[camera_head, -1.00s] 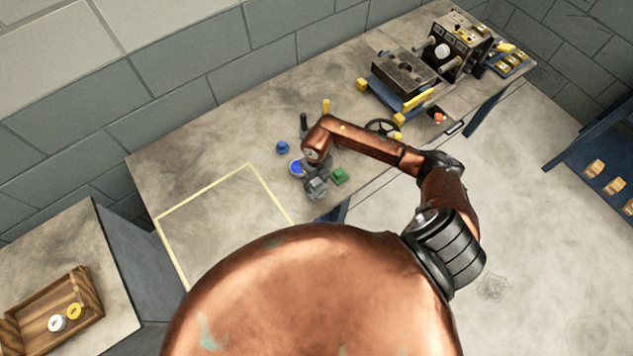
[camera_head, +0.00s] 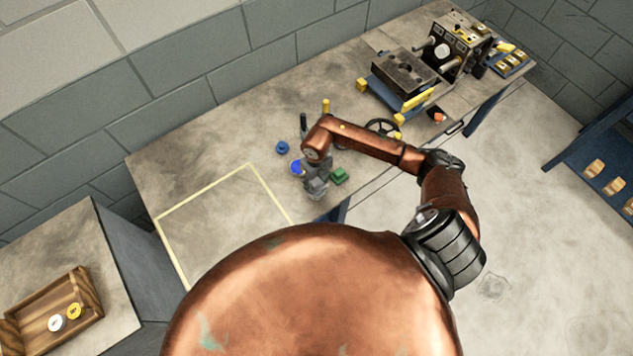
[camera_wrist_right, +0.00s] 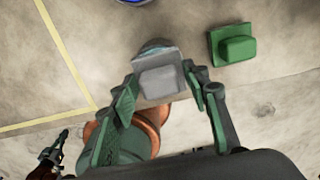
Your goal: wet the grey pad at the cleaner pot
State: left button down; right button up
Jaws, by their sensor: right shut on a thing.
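My right gripper (camera_wrist_right: 160,92) is shut on the grey pad (camera_wrist_right: 158,76), a pale grey block between its green-lined fingers. In the head view the right gripper (camera_head: 317,178) is over the bench, beside a round blue-topped pot (camera_head: 296,166) that looks like the cleaner pot. The pad and the pot look apart. The pot's blue edge also shows at the top of the right wrist view (camera_wrist_right: 132,1). The pad's underside and its height above the bench cannot be told.
A green pad (camera_head: 339,176) lies close to the right of the gripper. A yellow outlined square (camera_head: 215,215) is empty at left. A mould block (camera_head: 402,72) sits at the back right.

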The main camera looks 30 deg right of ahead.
aim_at(316, 182)
jog(key=shift+r+p, duration=2.25)
jog(key=shift+r, duration=1.2)
jog(key=shift+w+a+r+n, duration=0.3)
jog(key=shift+r+n, duration=0.2)
jog(key=shift+n, duration=0.5)
jog(key=s+a+r+n+b, duration=0.1)
jog(key=r+n, duration=0.6)
jog(key=n, duration=0.9)
jog(key=s+a+r+n+b, duration=0.1)
jog(key=a+r+n+b, duration=0.3)
jog(key=n, duration=1.3)
notch_tip(316, 182, up, 4)
jog(key=shift+s+a+r+b, duration=0.15)
jog(key=shift+s+a+b, duration=0.15)
jog(key=shift+b, duration=0.45)
